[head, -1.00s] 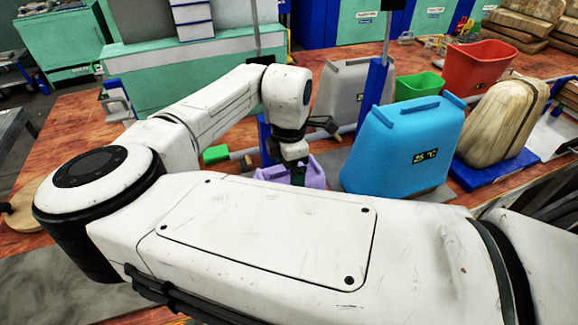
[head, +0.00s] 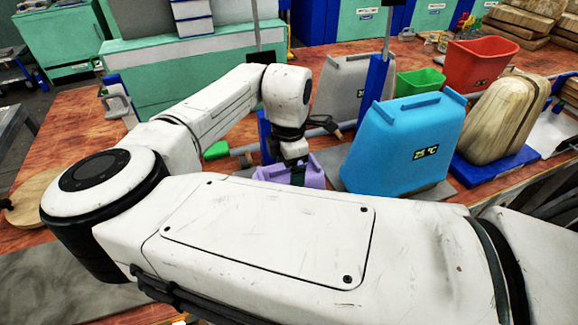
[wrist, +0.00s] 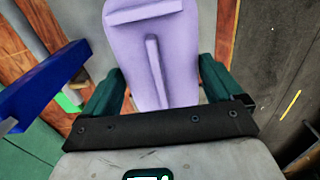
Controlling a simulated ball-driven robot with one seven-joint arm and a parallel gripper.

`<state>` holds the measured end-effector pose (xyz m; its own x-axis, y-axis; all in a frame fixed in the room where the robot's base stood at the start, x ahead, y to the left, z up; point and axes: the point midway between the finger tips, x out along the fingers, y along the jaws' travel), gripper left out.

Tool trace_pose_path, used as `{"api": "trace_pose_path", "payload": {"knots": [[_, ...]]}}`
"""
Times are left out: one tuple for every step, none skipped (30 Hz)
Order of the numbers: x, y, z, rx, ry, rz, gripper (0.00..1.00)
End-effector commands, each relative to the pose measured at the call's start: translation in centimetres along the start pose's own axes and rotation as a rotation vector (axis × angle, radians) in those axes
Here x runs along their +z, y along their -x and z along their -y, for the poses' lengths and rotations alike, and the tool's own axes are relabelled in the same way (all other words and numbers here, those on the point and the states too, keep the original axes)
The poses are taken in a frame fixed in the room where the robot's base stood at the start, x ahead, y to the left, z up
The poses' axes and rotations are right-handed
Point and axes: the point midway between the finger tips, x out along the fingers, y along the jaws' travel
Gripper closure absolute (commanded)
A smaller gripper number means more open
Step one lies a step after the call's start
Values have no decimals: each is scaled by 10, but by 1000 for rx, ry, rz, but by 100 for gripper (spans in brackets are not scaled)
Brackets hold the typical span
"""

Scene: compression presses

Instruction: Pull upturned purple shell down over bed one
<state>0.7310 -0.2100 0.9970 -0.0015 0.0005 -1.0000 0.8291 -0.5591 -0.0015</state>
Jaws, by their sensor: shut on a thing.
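The purple shell (head: 304,169) shows only in part in the head view, behind my large white arm link, so its full pose is hidden there. In the wrist view the purple shell (wrist: 170,65) fills the upper middle, with a raised rib along it and a cross ridge at the top. My gripper (wrist: 160,95) has its dark green fingers on either side of the shell's narrow rib end and is shut on it. In the head view the gripper (head: 297,172) points down at the shell. Bed one cannot be made out for certain.
A blue shell (head: 405,145) marked 25 °C stands right of the purple one. A grey shell (head: 340,88) and a blue post (head: 375,85) stand behind. Green (head: 418,82) and red (head: 480,62) bins and a wooden form (head: 500,115) are further right.

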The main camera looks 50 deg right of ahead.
Motion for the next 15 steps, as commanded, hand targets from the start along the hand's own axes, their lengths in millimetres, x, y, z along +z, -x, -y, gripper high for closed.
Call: {"api": "trace_pose_path", "payload": {"knots": [[0,-1,0,0,0,1,76],[0,-1,0,0,0,1,76],[0,-2,0,0,0,1,76],[0,-2,0,0,0,1,76],[0,-3,0,0,0,1,76],[0,-3,0,-1,0,1,76],[0,-4,0,-1,1,1,76],[0,-4,0,0,1,1,76],[0,-4,0,0,0,1,5],[0,-4,0,0,0,0,2],[0,-4,0,0,0,0,0],[0,-4,0,0,0,0,0],[0,-4,0,0,0,0,0],[0,-4,0,0,0,0,0],[0,-4,0,0,0,0,0]]}}
